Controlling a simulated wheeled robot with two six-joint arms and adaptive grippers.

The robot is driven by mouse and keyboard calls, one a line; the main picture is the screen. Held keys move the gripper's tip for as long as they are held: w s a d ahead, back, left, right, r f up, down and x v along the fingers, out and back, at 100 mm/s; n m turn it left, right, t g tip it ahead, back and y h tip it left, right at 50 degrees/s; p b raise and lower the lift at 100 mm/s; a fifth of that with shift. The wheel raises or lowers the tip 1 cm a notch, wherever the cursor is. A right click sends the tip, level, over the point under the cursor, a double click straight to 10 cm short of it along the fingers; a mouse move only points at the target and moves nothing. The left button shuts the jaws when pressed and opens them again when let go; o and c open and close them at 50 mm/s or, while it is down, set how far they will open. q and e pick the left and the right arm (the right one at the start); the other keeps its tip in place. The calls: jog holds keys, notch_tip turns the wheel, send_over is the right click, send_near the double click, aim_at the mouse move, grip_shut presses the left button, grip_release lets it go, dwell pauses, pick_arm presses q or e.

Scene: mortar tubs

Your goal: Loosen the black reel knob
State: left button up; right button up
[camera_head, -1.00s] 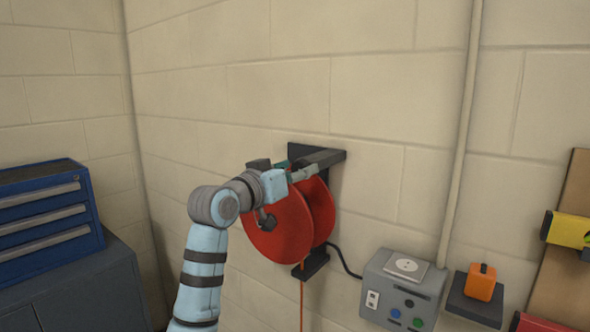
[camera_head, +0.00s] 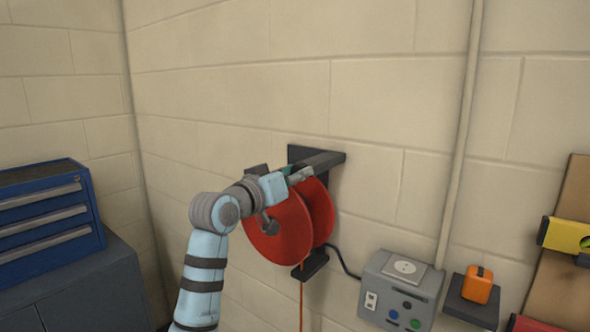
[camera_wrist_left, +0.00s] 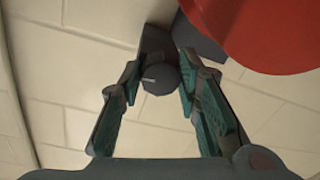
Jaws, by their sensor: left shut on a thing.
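The black reel knob (camera_wrist_left: 160,78) is dark and round with a short pale line on its face. It lies between the fingertips of my left gripper (camera_wrist_left: 159,79) in the left wrist view, and the gripper is shut on it. In the head view my left gripper (camera_head: 300,174) is at the top of the red reel (camera_head: 277,232), by the dark wall bracket (camera_head: 322,160). The knob cannot be made out there, hidden by the gripper. The reel also shows in the left wrist view (camera_wrist_left: 265,30). My right gripper is not in view.
An orange cord (camera_head: 301,300) hangs below the reel. A grey control box (camera_head: 388,279) and an orange item (camera_head: 477,284) on a small shelf are to the right. A blue drawer chest (camera_head: 45,215) stands at left. The wall above the reel is bare.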

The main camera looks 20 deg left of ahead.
pick_arm(q)
jog(key=shift+r+n+g+h+p, duration=0.15)
jog(key=shift+n+p, duration=0.8)
jog(key=shift+n, duration=1.6)
jog(key=shift+n+g+h+p, duration=0.2)
jog(key=shift+n+p, duration=0.75)
jog(key=shift+n, duration=1.65)
jog(key=shift+r+n+g+h+p, duration=0.15)
jog(key=shift+n+p, duration=0.8)
jog(key=shift+n, duration=1.6)
jog(key=o, duration=1.1)
jog(key=shift+f, duration=0.1)
jog(key=shift+o, duration=0.2)
